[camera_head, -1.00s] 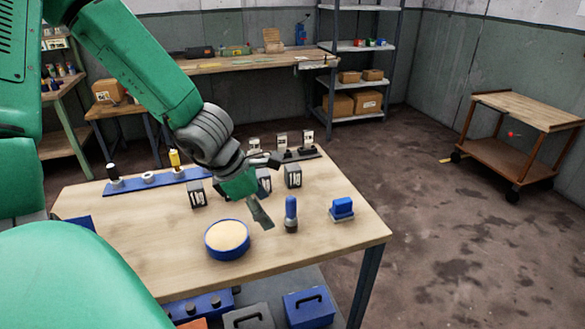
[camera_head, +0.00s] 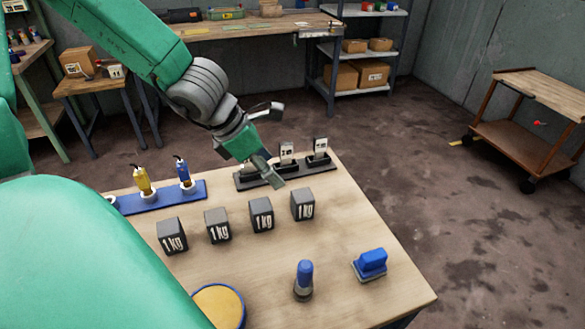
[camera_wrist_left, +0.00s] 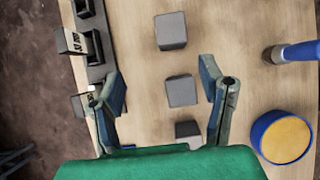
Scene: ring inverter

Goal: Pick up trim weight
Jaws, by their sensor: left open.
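Several dark grey cube weights marked "1 kg" stand in a row on the wooden table: the leftmost weight (camera_head: 172,236), a second (camera_head: 217,225), a third (camera_head: 261,214) and the rightmost weight (camera_head: 302,204). My left gripper (camera_head: 277,145) is open and empty, above the table behind the two right weights. In the left wrist view, its fingers (camera_wrist_left: 164,84) are spread wide, with a weight (camera_wrist_left: 181,91) seen between them. Another weight (camera_wrist_left: 171,30) lies beyond the fingertips; a third (camera_wrist_left: 188,129) is partly hidden by my gripper's green body. My right gripper is not in view.
A dark rack with labelled cards (camera_head: 246,182) stands behind the weights, close to my gripper. A blue tool strip (camera_head: 140,201) is at left. A blue-rimmed round pad (camera_head: 221,304), a blue-handled tool (camera_head: 304,280) and a blue block (camera_head: 370,264) stand in front.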

